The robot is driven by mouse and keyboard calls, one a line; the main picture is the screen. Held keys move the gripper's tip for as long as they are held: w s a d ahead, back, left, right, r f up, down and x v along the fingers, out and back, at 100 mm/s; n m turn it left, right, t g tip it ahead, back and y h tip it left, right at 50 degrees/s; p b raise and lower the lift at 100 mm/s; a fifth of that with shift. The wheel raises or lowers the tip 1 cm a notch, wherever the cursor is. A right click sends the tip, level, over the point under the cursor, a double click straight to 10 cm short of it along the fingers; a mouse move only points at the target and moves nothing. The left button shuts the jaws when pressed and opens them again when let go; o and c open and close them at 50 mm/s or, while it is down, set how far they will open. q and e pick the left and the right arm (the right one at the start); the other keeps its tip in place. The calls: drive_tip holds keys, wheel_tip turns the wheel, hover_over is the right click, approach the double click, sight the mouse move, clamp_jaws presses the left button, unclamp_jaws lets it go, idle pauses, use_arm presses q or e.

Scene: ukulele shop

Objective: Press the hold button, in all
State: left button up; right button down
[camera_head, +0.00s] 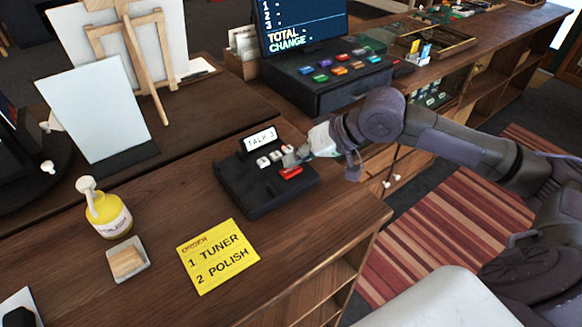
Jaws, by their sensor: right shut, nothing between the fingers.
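A black desk unit (237,196) sits on the wooden counter, with a small white display (261,140) reading "TALK 3". It has small pale buttons (262,162) in a row and a red button (291,173) in front of them. I cannot read any label that marks the hold button. My right gripper (291,158) reaches in from the right, shut and empty, with its tips over the right end of the pale row, just behind the red button. I cannot tell whether the tips touch a button. My left gripper is not in view.
A yellow order card (218,257) reading "1 TUNER 2 POLISH" lies in front of the unit. A cash register (327,83) with coloured keys stands behind. The counter's right edge is near the unit.

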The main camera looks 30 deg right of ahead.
sight(294, 169)
drive_tip(key=shift+f, duration=0.5)
idle(0.4)
drive_tip(key=shift+r, duration=0.1)
drive_tip(key=shift+r+p, duration=0.85)
drive_tip(key=shift+p, duration=0.35)
drive_tip(key=shift+r, duration=0.1)
wheel_tip(294, 169, up, 5)
drive_tip(key=p, duration=0.6)
idle(0.4)
